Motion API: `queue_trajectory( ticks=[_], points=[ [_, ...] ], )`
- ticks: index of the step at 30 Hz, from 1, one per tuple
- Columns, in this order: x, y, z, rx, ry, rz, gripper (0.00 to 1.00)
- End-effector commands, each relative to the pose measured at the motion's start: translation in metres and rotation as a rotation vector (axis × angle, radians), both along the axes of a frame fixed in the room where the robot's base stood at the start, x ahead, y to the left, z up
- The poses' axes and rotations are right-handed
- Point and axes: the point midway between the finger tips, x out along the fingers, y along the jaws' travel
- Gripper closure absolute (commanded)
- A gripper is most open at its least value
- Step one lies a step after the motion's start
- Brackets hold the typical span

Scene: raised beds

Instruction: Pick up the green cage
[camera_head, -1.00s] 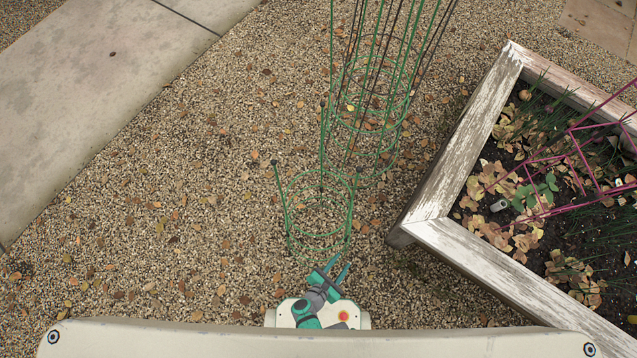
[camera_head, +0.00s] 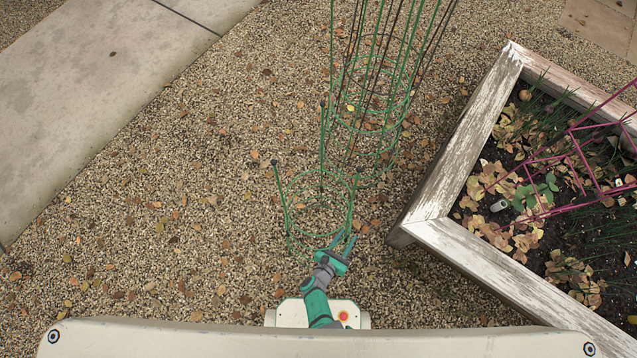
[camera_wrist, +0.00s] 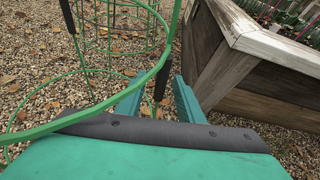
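The green cage (camera_head: 283,198) is a low wire frame with round rings and dark-tipped legs, standing on the gravel just beyond my base. Taller green wire cages (camera_head: 405,75) stand behind it, overlapping it in view. My gripper (camera_head: 345,243) is at the near right side of the low cage, fingers pointing up and right. In the wrist view, my two teal fingers (camera_wrist: 160,100) are apart. A green ring (camera_wrist: 150,76) curves close to the camera, across the left finger. A dark-tipped leg shows between the fingers; whether it lies within their reach I cannot tell.
A weathered wooden raised bed (camera_head: 455,160) with plants and a magenta wire frame (camera_head: 580,160) stands to the right; its corner is near my gripper. It fills the right of the wrist view (camera_wrist: 225,75). A concrete path (camera_head: 100,90) lies left, with open gravel between.

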Motion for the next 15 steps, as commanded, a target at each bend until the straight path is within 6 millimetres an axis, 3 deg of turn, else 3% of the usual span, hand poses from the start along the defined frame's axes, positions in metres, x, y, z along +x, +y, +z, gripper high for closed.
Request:
queue_trajectory(
  ticks=[7, 15],
  points=[
    [0.022, -0.014, -0.01, -0.003, -0.001, -0.002, 0.66],
    [0.028, -0.018, -0.013, 0.002, 0.0, -0.001, 0.66]
  ],
)
